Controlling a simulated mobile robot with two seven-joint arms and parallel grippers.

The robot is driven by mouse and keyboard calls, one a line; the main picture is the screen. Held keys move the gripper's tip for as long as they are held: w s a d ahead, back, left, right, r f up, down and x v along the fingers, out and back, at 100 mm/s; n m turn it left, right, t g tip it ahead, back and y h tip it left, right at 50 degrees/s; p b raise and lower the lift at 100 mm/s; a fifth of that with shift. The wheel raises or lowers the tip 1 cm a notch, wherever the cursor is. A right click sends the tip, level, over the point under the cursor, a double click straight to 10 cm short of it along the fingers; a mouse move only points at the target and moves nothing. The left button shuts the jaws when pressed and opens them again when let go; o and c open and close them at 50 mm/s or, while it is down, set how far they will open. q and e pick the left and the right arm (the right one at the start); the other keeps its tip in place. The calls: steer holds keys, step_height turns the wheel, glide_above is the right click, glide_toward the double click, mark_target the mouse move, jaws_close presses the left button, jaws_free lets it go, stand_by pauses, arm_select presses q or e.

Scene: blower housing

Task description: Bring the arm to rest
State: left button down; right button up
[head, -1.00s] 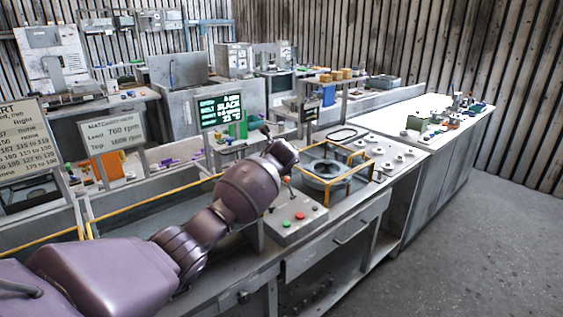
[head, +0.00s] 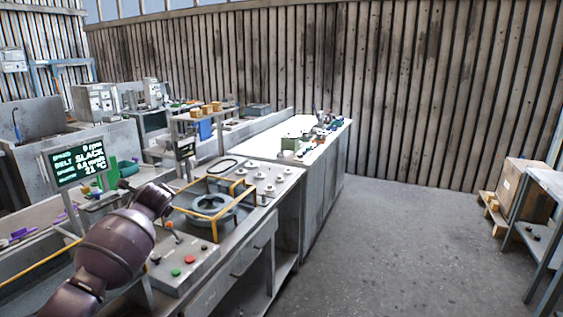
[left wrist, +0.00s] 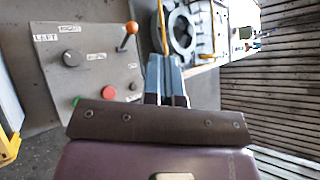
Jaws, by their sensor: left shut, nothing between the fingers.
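My left arm comes in from the lower left in the head view, and its wrist end (head: 150,200) is above the bench, beside the control panel (head: 182,272). In the left wrist view my left gripper (left wrist: 166,62) is shut and empty, its two blue-grey fingers side by side. The panel there (left wrist: 85,62) carries a red button, a green button, knobs and an orange-tipped lever (left wrist: 131,28). The blower housing (head: 212,210), a round grey part inside a yellow frame, sits on the bench to the right of the arm. My right gripper shows in neither view.
A white-topped bench (head: 262,132) with small parts lies beyond. A cardboard box (head: 524,190) on a pallet and a table (head: 548,183) are at right. The grey floor (head: 400,240) between is clear.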

arm_select(q)
steer(key=d+r+n+t+h, duration=0.2)
steer(key=d+r+n+t, duration=0.2)
steer(key=d+r+n, duration=0.2)
steer(key=s+d+f+n+t+h, duration=0.1)
steer(key=s+d+f+n+h, duration=0.3)
steer(key=s+d+f+n, duration=0.4)
steer(key=s+a+f+n+g, duration=0.1)
steer(key=s+f+n, duration=0.1)
steer(key=s+f, duration=0.7)
steer(key=s+a+f+n+g+y+b, duration=0.1)
steer(key=s+f+n+g, duration=0.1)
steer(key=s+f, duration=0.8)
steer(key=s+a+f+n+g+b, duration=0.1)
steer(key=s+f, duration=0.9)
steer(key=s, duration=1.1)
steer(key=a+n, duration=0.1)
steer(key=n, duration=0.1)
steer(key=shift+s+n+g, duration=0.3)
steer(key=shift+n, duration=0.1)
steer(key=shift+a, duration=0.1)
